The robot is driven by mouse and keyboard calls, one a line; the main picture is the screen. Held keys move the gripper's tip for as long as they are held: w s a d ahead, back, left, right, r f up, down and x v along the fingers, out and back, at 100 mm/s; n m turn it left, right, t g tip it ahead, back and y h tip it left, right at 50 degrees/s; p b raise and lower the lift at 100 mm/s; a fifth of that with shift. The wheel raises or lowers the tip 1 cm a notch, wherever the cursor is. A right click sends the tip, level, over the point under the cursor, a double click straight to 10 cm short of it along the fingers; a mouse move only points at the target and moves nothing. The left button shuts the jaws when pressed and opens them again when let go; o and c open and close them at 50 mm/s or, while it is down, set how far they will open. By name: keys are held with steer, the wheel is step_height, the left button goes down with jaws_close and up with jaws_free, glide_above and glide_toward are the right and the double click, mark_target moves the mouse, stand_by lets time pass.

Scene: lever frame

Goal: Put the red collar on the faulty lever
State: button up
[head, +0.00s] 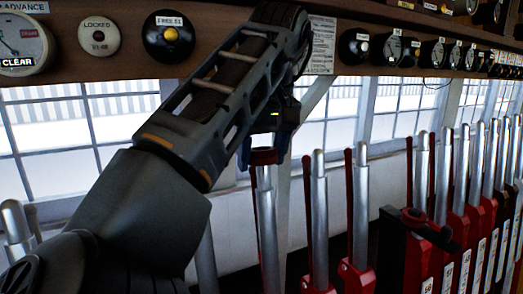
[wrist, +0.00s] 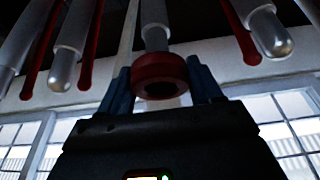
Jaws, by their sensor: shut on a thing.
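My gripper (head: 265,143) is shut on the red collar (head: 263,156), a short ring, just over the top of a silver-handled lever (head: 266,205). In the wrist view the blue fingers of my gripper (wrist: 161,78) hold the collar (wrist: 160,65) from both sides, its dark opening visible. The lever's handle (wrist: 155,25) is lined up behind the collar, and its tip is hidden by it. I cannot tell whether the collar is around the tip or only above it. No mark showing which lever is faulty is readable.
Silver-handled levers with red catch handles stand close on the right (head: 319,220), with a longer row (head: 445,180) beyond. A dark red ring (head: 412,216) sits on a dark block. A wooden instrument shelf (head: 225,35) runs above, with windows behind.

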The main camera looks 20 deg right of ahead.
mark_target(263, 171)
steer(key=shift+s+f, duration=0.1)
steer(key=shift+f, duration=0.5)
steer(key=shift+s+f+b, duration=0.1)
steer(key=shift+f+b, duration=0.2)
steer(key=shift+s+f, duration=0.15)
steer(key=shift+f, duration=0.65)
steer(key=o, duration=1.1)
steer(key=shift+c, duration=0.2)
steer(key=shift+o, duration=0.3)
